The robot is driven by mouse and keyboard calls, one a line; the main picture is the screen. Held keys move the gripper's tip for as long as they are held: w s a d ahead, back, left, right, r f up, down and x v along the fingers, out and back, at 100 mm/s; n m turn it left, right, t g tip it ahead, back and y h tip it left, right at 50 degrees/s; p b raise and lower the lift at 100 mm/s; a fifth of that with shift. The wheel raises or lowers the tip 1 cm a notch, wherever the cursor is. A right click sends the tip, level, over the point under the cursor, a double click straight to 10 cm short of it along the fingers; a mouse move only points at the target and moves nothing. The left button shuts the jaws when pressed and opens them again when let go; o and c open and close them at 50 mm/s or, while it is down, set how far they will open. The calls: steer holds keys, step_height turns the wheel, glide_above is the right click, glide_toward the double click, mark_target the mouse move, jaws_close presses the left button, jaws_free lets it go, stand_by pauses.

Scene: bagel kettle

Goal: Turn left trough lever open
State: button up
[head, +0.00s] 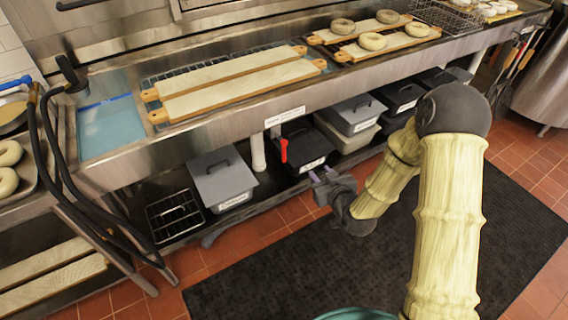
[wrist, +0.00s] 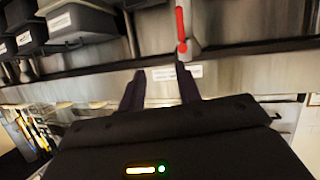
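The red lever (head: 283,150) hangs upright under the front of the steel trough (head: 215,128), just right of a white drain pipe (head: 258,152). In the upside-down wrist view the red lever (wrist: 181,24) is at the top, beside a pale valve or pipe end (wrist: 191,48). My gripper (head: 318,177) is in front of the trough, to the right of the lever and a little lower in the picture. My gripper also shows in the wrist view (wrist: 161,84), its two fingers apart with nothing between them. The lever is beyond the fingertips, not touched.
Lidded bins (head: 222,180) and a black bin (head: 306,146) stand on the shelf under the trough, close around the lever. A wire rack (head: 174,216) is at left. Boards (head: 238,90) lie on the trough. A black mat (head: 262,268) covers open floor.

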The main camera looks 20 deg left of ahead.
mark_target(285, 152)
steer(key=s+a+f+t+y+b, duration=0.1)
steer(key=a+f+t+y+b, duration=0.1)
steer(key=f, duration=0.4)
steer(key=a+t+b, duration=0.1)
steer(key=a+b, duration=0.1)
steer(key=shift+s+a+f+m+y, duration=0.3)
steer(key=shift+s, duration=0.05)
steer(key=b+x, duration=0.1)
steer(key=x, duration=1.6)
steer(key=shift+w+a, duration=0.1)
steer(key=shift+a, duration=0.1)
jaws_close()
